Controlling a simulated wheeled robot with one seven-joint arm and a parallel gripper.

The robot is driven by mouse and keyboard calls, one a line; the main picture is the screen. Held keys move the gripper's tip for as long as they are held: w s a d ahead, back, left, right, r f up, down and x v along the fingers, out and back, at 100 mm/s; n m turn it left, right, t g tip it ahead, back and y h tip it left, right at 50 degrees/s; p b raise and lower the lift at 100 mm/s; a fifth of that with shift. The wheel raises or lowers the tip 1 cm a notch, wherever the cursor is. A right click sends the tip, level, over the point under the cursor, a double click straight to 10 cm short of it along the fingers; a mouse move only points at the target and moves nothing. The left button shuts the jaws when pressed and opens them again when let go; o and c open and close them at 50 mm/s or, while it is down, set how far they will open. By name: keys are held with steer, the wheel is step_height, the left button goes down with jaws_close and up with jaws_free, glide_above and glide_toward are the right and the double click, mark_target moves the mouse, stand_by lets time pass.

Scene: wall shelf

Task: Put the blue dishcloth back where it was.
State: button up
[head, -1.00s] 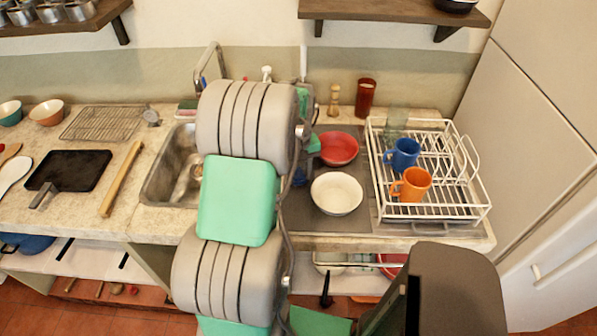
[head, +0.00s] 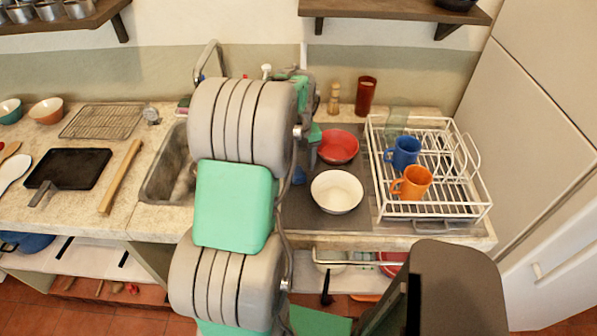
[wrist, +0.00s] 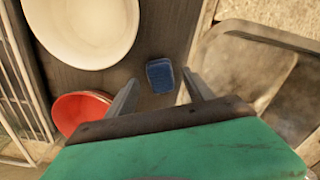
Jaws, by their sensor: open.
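The blue dishcloth (wrist: 160,75) looks like a small folded pad lying on the dark grey counter in the wrist view, between the white bowl and the sink. Only a sliver of blue (head: 299,176) shows beside my arm in the head view. My gripper (wrist: 159,80) is open, with its two fingers apart on either side of the cloth as seen from the wrist. The cloth appears beyond the fingertips, and I see no contact. In the head view my arm hides the fingers.
A white bowl (head: 337,192) and a red bowl (head: 338,147) stand close to the cloth. A white dish rack (head: 455,210) with a blue mug (head: 403,153) and an orange mug (head: 411,183) is to the right. The sink (head: 160,180) is left, partly behind my arm.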

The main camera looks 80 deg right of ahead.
mark_target(298, 172)
step_height(298, 172, up, 9)
steer(key=w+a+r+n+t+h, duration=0.1)
steer(key=w+a+r+n, duration=0.15)
steer(key=w+a, duration=0.75)
steer(key=w+a+r+n, duration=0.1)
steer(key=w+a+n, duration=0.2)
steer(key=w+a, duration=0.7)
steer(key=w+a+f+n+t, duration=0.1)
steer(key=a+n, duration=0.1)
steer(key=a, duration=0.7)
steer(key=w+a+f+n+t, duration=0.1)
steer(key=w+a, duration=0.1)
steer(key=a, duration=0.7)
steer(key=w+a+f+n+y, duration=0.1)
steer(key=a+n, duration=0.1)
steer(key=a, duration=0.7)
steer(key=shift+w+a+n+t+b, duration=0.15)
steer(key=shift+w+n+t+b, duration=0.05)
steer(key=shift+n+t+b, duration=0.2)
